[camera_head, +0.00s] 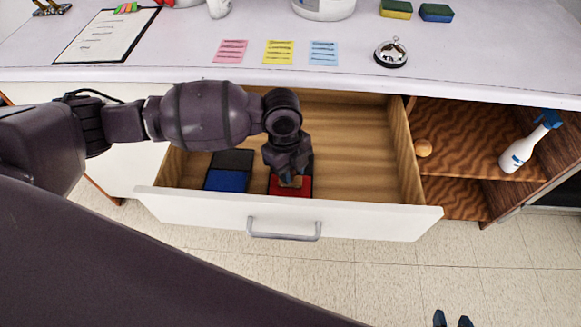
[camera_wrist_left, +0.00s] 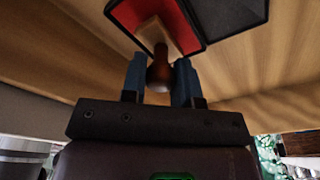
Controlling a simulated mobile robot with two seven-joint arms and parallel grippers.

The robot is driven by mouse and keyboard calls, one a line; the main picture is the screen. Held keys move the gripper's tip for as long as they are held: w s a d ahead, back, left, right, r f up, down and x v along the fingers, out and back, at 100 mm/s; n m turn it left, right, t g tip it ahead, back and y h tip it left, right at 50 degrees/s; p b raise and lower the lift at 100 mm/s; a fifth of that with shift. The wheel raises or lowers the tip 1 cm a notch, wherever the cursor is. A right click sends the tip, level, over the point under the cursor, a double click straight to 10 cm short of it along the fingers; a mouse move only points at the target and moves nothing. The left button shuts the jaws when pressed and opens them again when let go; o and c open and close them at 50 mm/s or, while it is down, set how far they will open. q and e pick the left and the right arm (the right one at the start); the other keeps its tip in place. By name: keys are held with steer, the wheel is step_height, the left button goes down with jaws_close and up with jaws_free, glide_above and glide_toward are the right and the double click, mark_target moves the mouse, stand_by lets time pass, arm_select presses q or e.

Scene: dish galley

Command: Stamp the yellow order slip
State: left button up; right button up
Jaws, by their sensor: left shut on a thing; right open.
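The yellow order slip (camera_head: 278,52) lies on the counter between a pink slip (camera_head: 230,51) and a blue slip (camera_head: 323,53). My left gripper (camera_head: 289,176) reaches down into the open drawer (camera_head: 350,140). It is shut on the wooden handle of a stamp (camera_wrist_left: 160,72), seen between the fingers in the left wrist view. The stamp's base is at the red ink pad (camera_head: 290,190); I cannot tell whether they touch. A blue ink pad (camera_head: 227,180) is beside it. My right gripper (camera_head: 453,321) is open and empty at the bottom edge, over the floor.
The drawer's front panel (camera_head: 190,207) stands out from the counter. A call bell (camera_head: 391,53) and two sponges (camera_head: 396,8) are right of the slips. A clipboard (camera_head: 108,35) lies at the left. A spray bottle (camera_head: 528,143) stands in the open shelf.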

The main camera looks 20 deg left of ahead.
arm_select(q)
steer(key=shift+f, duration=0.25)
arm_select(e)
steer(key=shift+s+d+f, duration=0.15)
steer(key=shift+f, duration=0.1)
stand_by(0.3)
arm_select(q)
steer(key=shift+f, duration=0.25)
arm_select(e)
steer(key=shift+f, duration=0.15)
stand_by(0.7)
steer(key=shift+r, duration=0.2)
stand_by(0.4)
arm_select(q)
steer(key=shift+s+f, duration=0.1)
steer(key=shift+f, duration=0.05)
arm_select(e)
steer(key=shift+r, duration=0.1)
stand_by(0.5)
arm_select(q)
steer(key=shift+r+p, duration=1.2)
steer(key=shift+r, duration=0.75)
steer(key=shift+r+p, duration=1.15)
steer(key=shift+r, duration=0.5)
arm_select(e)
step_height(320, 180, up, 7)
steer(key=w+t, duration=0.1)
steer(key=w, duration=0.1)
steer(key=shift+w+r, duration=0.2)
